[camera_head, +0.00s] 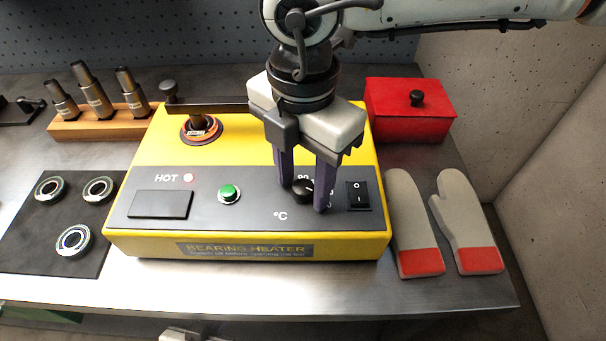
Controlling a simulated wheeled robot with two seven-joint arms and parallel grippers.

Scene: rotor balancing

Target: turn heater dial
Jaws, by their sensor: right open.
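The yellow bearing heater (140,222) stands on the metal bench with a dark front panel. Its black dial (302,188) sits on the panel above the "°C" mark, with part of its number scale hidden by my gripper. My right gripper (303,198) comes down from above, with its two purple fingers apart on either side of the dial. I cannot tell whether either finger touches the dial.
Grey mitts (408,215) and a red box (410,112) lie to the right. Bearings on a dark mat (40,240) lie left.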

